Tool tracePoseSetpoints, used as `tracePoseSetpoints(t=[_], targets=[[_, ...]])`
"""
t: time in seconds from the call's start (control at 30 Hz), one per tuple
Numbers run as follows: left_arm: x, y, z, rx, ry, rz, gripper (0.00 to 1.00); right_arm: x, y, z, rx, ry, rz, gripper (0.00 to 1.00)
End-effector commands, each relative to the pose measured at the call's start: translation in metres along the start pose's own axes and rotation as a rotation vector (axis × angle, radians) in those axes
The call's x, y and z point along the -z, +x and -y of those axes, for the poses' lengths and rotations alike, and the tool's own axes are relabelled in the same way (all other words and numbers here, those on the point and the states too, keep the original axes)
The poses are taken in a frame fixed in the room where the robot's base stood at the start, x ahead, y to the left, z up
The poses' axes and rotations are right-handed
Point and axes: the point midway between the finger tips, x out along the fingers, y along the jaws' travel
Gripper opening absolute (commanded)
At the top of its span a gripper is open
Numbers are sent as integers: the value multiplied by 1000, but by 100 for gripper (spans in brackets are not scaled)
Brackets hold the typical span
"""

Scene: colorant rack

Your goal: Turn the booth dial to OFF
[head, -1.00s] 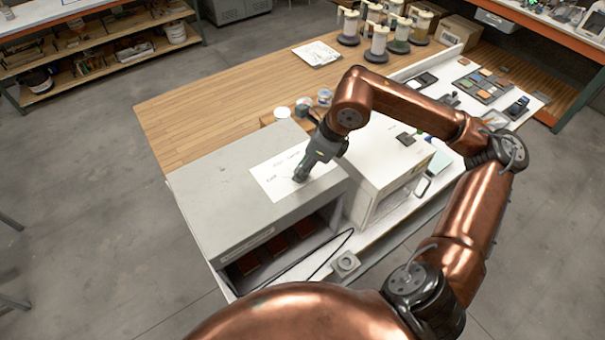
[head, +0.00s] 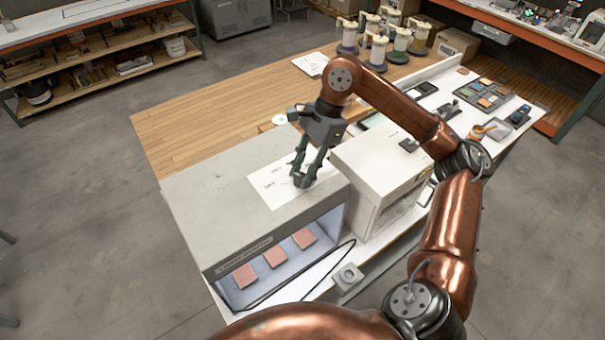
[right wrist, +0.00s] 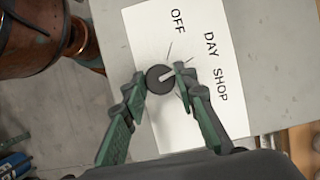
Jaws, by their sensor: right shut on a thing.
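The booth (head: 215,195) is a grey box at the front left of the bench, with a lit interior. A white label sheet (head: 268,178) lies on its top. In the right wrist view the sheet (right wrist: 195,30) reads OFF, DAY and SHOP. The dial (right wrist: 158,80) is a dark round knob with a pale pointer mark. The mark points right and slightly up, away from OFF, toward the DAY and SHOP side. My right gripper (head: 301,182) is over the sheet, its green fingers shut on the dial from both sides. In the head view the fingers mostly hide the dial. My left gripper is out of view.
Several reddish swatches (head: 275,256) lie inside the booth. A white box unit (head: 370,165) stands close to its right. A black cable runs in front of the booth toward a small grey device (head: 347,277). The wooden benchtop (head: 200,118) behind is mostly clear.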

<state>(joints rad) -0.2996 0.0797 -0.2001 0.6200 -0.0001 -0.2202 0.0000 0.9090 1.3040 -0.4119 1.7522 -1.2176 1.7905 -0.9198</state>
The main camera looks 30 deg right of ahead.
Motion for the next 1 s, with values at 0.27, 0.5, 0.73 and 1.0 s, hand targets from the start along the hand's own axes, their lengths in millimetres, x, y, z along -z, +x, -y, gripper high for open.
tracePoseSetpoints(t=[0.27, 0.5, 0.73, 1.0], targets=[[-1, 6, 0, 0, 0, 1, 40, -1, -1, 3, -98, -244, 1, 2], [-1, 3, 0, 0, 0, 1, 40, -2, -2, 4, -181, -445, 0, 2], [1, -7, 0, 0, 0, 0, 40, -3, -3, 4, -245, -600, -2, 2], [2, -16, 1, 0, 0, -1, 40, -3, -2, 5, -291, -710, -2, 2]])
